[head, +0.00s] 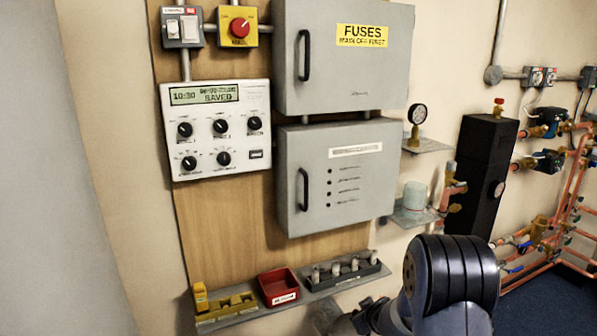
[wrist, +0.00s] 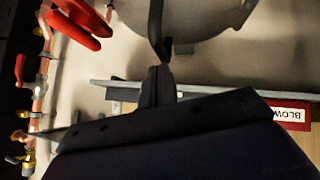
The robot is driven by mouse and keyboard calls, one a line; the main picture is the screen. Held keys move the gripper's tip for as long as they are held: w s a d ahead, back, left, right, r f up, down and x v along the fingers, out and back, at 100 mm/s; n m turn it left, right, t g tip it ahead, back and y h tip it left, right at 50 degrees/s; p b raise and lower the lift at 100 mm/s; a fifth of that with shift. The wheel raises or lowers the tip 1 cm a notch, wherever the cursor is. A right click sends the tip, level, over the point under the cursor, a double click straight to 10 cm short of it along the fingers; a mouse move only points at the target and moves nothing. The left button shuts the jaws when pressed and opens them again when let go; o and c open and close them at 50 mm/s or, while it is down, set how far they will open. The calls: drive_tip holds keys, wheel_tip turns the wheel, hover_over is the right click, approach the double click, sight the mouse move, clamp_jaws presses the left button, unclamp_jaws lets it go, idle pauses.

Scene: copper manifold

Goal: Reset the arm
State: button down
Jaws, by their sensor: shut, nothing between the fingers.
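My gripper (wrist: 158,75) shows in the wrist view as dark fingers rising from a broad dark body. The fingers are together with nothing held between them. They lie in front of a grey shelf edge (wrist: 115,88) in that picture. In the head view my dark rounded arm link stands at the lower right, and the fingers cannot be made out there.
A wooden board carries a fuse box (head: 345,75), a second grey box (head: 345,205) and a controller (head: 212,150) reading "SAVED". Below, a shelf holds a red tray (head: 279,287), a yellow holder (head: 225,303) and a fuse rack (head: 345,272). Copper pipes (head: 570,200) run at right.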

drive_tip(key=shift+s+a+f+b, duration=0.1)
drive_tip(key=shift+a+f+b, duration=0.1)
drive_tip(key=shift+a+b, duration=0.35)
drive_tip(key=b, duration=0.3)
drive_tip(key=a+r+h+b, duration=0.1)
drive_tip(key=b, duration=0.2)
drive_tip(key=shift+s+n, duration=0.25)
drive_tip(key=shift+n, duration=0.05)
drive_tip(key=a+b, duration=0.1)
drive_tip(key=b, duration=0.2)
drive_tip(key=r+t+h+b, duration=0.1)
drive_tip(key=b, duration=0.3)
drive_tip(key=shift+s+a+n, duration=0.4)
drive_tip(key=shift+s+a+r+n+t+h+b, duration=0.25)
drive_tip(key=shift+a+h+b, duration=0.25)
drive_tip(key=shift+b, duration=0.6)
drive_tip(key=shift+s+a+r+n+t+h+b, duration=0.3)
drive_tip(key=shift+a+b, duration=0.3)
drive_tip(key=shift+b, duration=0.55)
drive_tip(key=shift+s+a+r+n+t+h+b, duration=0.15)
drive_tip(key=shift+a+n+t+h+b, duration=0.3)
drive_tip(key=shift+b, duration=0.65)
drive_tip(key=shift+s+a, duration=0.1)
drive_tip(key=shift+s, duration=0.05)
